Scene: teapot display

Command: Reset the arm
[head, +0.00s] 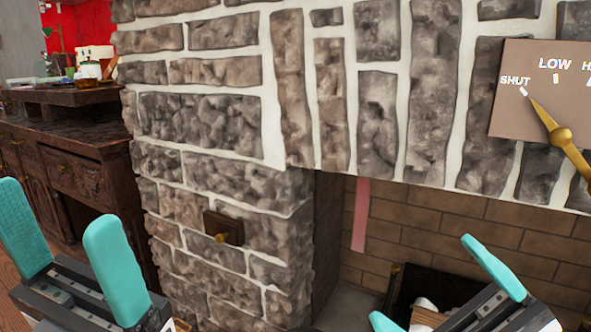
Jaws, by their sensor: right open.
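My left gripper (56,208) is at the lower left. Its two teal fingers point up and stand wide apart, with nothing between them. My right gripper (422,279) is at the lower right, in front of the fireplace opening. Its teal fingers are spread apart and hold nothing that I can see. Part of its lower finger is cut off by the bottom edge of the picture. Both grippers appear apart from the stonework.
A stone fireplace (200,115) fills the middle. A dial plate (515,105) has its brass pointer near SHUT. A small wall knob (222,237) juts out. A red strip (361,215) hangs in the opening. A dark wooden cabinet (75,150) with small items stands left.

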